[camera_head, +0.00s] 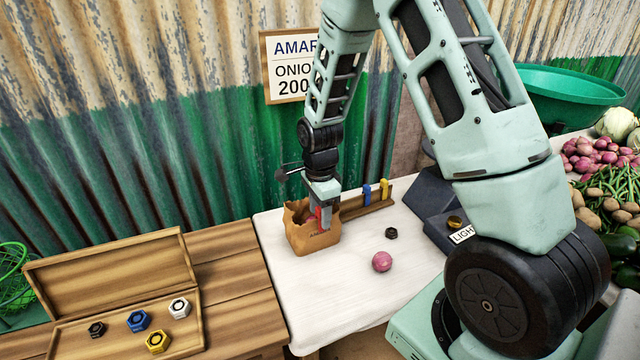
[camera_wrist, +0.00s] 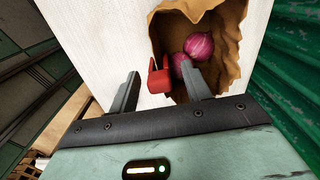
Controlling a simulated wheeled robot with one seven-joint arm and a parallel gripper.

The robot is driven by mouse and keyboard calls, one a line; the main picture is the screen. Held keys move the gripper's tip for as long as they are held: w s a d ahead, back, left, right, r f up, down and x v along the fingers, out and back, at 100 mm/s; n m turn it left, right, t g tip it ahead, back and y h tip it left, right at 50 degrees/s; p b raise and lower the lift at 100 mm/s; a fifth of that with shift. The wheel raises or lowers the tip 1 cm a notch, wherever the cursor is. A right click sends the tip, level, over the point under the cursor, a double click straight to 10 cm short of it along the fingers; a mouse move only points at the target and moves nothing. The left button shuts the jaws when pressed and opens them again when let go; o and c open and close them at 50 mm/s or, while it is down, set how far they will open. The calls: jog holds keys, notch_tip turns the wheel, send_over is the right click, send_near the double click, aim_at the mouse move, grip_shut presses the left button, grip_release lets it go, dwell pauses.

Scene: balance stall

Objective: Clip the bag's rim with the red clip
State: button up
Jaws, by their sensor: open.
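The brown paper bag (camera_head: 304,240) stands open on the white table, its rim crumpled. In the wrist view the bag (camera_wrist: 232,50) holds pink onions (camera_wrist: 198,46). My gripper (camera_head: 322,218) points down at the bag's rim. In the wrist view my gripper (camera_wrist: 161,72) is open, one finger outside the bag and the other over its mouth. The red clip (camera_wrist: 157,79) is between the fingers at the rim, with a gap visible on each side. The red clip also shows in the head view (camera_head: 319,214). Its grip on the paper is partly hidden.
A wooden rack (camera_head: 352,212) behind the bag holds a blue clip (camera_head: 367,194) and a yellow clip (camera_head: 385,189). A loose onion (camera_head: 382,261) and a black nut (camera_head: 391,232) lie to the right. An open wooden box (camera_head: 120,300) with several nuts is at left.

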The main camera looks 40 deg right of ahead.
notch_tip(320, 180, up, 16)
jog(key=shift+r, duration=0.25)
jog(key=shift+r, duration=0.15)
notch_tip(320, 180, up, 7)
jog(key=p, duration=0.7)
dwell(0.5)
